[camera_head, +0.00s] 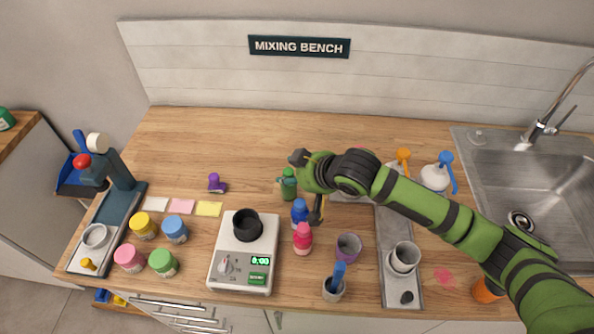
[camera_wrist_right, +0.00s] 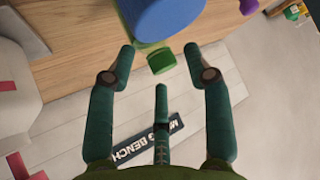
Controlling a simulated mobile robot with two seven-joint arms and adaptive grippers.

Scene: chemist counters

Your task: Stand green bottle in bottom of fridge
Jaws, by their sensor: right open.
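The green bottle (camera_head: 288,184) stands upright on the wooden bench. My right gripper (camera_head: 306,187) is beside it on its right, low over the bench, with its fingers spread. In the wrist view the open fingers (camera_wrist_right: 160,55) have a small green piece (camera_wrist_right: 161,60) between their tips, probably part of the green bottle. A large blue shape (camera_wrist_right: 165,18), probably the blue bottle, fills the top. Nothing is clearly gripped. The fridge is not visible, and my left gripper is out of view.
The blue bottle (camera_head: 300,212) and pink bottle (camera_head: 302,238) stand close in front of the green one. A scale (camera_head: 228,270) with a black cup is front left. A purple item (camera_head: 216,183) lies left. The sink (camera_head: 500,180) is right. The back-left bench is clear.

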